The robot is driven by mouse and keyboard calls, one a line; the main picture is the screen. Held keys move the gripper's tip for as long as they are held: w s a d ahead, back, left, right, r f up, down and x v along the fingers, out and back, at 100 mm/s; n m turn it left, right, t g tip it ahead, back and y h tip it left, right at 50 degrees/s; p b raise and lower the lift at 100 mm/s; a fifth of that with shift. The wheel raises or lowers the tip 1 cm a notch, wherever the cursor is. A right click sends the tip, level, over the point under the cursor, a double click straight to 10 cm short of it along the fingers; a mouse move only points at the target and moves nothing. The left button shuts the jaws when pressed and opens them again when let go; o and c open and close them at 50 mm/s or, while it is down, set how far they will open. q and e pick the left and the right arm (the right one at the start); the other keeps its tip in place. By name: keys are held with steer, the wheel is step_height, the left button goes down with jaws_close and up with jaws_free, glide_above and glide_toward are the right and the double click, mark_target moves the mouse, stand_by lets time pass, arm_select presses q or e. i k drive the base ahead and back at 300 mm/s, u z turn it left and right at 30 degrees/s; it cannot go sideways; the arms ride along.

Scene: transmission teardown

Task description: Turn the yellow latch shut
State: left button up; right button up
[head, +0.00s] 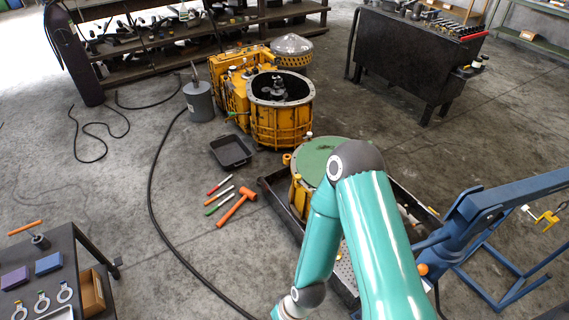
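I cannot clearly make out a yellow latch. A small yellow piece (546,216) hangs at the right by the blue hoist; it looks like a hook, and whether it has a latch is too small to tell. A yellow housing with a green top (318,158) stands in a dark tray in the middle, partly hidden by my teal arm. My arm bends in front of the tray and its far end runs out at the bottom edge. Neither gripper shows.
A blue hoist (485,205) stands at the right. An open yellow housing (282,122) stands behind the dark tray (278,208). An orange hammer (236,207), a black bin (231,151) and a hose lie on the floor. A dark bench (415,55) stands at the back right.

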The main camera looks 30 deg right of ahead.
mark_target(298, 177)
steer(key=u, duration=0.15)
steer(key=i, duration=0.9)
steer(key=z, duration=1.55)
steer(key=i, duration=1.1)
steer(key=u, duration=1.3)
